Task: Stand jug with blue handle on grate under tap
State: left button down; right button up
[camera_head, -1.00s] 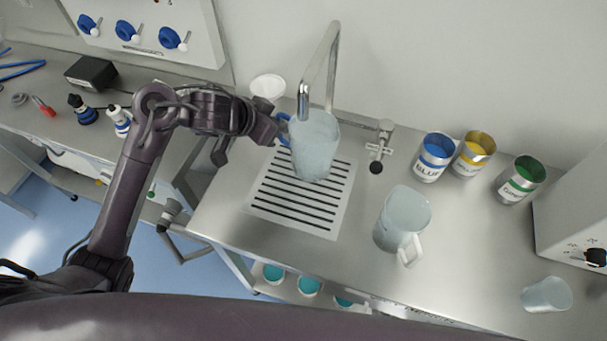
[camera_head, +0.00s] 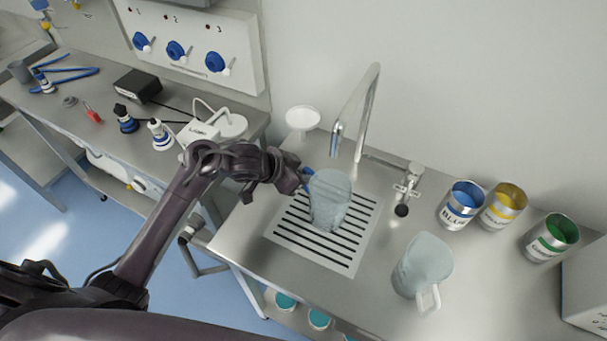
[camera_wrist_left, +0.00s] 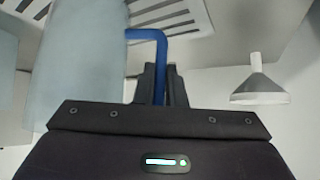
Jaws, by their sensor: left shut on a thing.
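The jug with the blue handle (camera_head: 328,203) is a translucent pale jug at the grate (camera_head: 352,251), a slotted plate let into the steel counter. Its blue handle (camera_wrist_left: 161,60) is between the fingers of my left gripper (camera_wrist_left: 157,85), which is shut on it. In the head view my left gripper (camera_head: 296,177) reaches the jug from the left. The jug looks upright over the grate; whether its base touches the slots I cannot tell. The tap (camera_head: 360,115) arches behind it, its spout (camera_head: 336,138) near the jug's rim. My right gripper is not in view.
A second jug with a white handle (camera_head: 420,265) stands to the right on the counter. Blue (camera_head: 461,205), yellow (camera_head: 503,206) and green (camera_head: 550,237) labelled cans stand along the back right. A white funnel-like dish (camera_head: 303,118) is at the back left.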

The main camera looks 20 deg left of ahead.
pick_arm(q)
jog(key=shift+f, duration=0.1)
jog(key=c, duration=1.5)
grip_release()
jog(key=shift+r, duration=0.2)
jog(key=shift+s+a+r, duration=0.15)
jog(key=shift+a+r, duration=0.05)
jog(key=v, duration=1.1)
jog(key=shift+r, duration=0.2)
